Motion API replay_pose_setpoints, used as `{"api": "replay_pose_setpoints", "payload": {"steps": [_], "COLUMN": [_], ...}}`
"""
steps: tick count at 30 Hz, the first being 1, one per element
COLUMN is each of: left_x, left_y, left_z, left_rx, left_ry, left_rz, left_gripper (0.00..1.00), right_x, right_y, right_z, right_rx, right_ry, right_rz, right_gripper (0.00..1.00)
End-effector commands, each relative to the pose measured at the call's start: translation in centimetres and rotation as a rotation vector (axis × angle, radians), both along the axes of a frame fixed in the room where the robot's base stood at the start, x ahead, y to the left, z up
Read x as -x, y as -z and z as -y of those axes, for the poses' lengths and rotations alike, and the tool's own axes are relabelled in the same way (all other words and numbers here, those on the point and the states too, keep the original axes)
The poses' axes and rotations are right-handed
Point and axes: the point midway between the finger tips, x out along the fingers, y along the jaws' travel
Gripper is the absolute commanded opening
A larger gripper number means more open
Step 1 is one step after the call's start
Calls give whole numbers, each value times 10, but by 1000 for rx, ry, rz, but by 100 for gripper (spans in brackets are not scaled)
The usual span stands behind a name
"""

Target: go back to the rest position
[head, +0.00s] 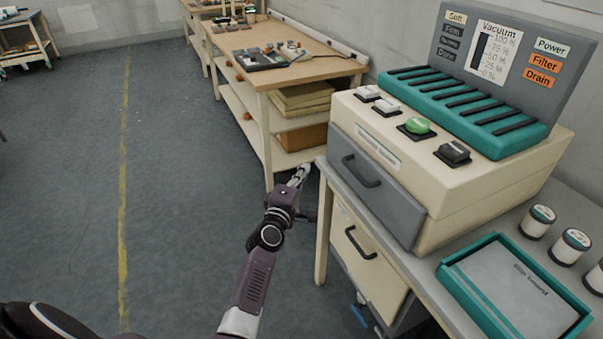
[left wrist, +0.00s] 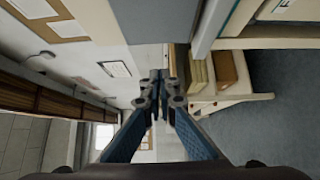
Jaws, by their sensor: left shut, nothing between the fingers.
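My left gripper (head: 299,176) reaches forward from the bottom of the head view, in front of the grey table's near left leg. It is shut and empty, and its closed fingers (left wrist: 161,92) also show in the middle of the left wrist view. The gripper is to the left of the cream vacuum machine (head: 490,190), apart from its grey drawer. My right gripper is not in view.
A teal tray (head: 462,268) and several small labelled jars (head: 538,222) stand on the grey table. A wooden workbench (head: 262,84) with shelves and boxes (head: 300,97) is behind. The floor (head: 170,190) at left is clear, with a yellow line (head: 124,180).

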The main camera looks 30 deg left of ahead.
Motion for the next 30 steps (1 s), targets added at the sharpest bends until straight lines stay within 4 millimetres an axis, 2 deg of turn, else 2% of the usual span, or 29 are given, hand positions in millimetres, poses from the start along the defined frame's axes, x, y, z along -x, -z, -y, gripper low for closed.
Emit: {"api": "replay_pose_setpoints", "payload": {"steps": [3,10,14,17,20,21,23,24,26,27,30], "left_x": [10,15,17,26,45,56,75,90,114,132,182], "left_y": [0,1,24,73,141,169,210,237,275,300,358], "left_z": [1,2,9,24,43,51,63,69,78,84,96], "left_rx": [0,-1,-37,-117,-239,-292,-369,-421,-500,-549,-674], "left_ry": [1,1,15,52,113,143,191,227,282,321,428], "left_rz": [0,-2,-49,-145,-278,-332,-411,-461,-534,-582,-692], "left_gripper": [0,0,0,0,0,0,0,0,0,0,0], "right_x": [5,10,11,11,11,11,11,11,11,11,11], "right_y": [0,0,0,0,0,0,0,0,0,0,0], "right_z": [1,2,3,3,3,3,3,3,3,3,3], "right_rx": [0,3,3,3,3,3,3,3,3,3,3], "right_ry": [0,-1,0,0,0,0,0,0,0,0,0], "right_rz": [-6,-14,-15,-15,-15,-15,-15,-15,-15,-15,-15], "right_gripper": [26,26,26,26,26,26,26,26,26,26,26]}}
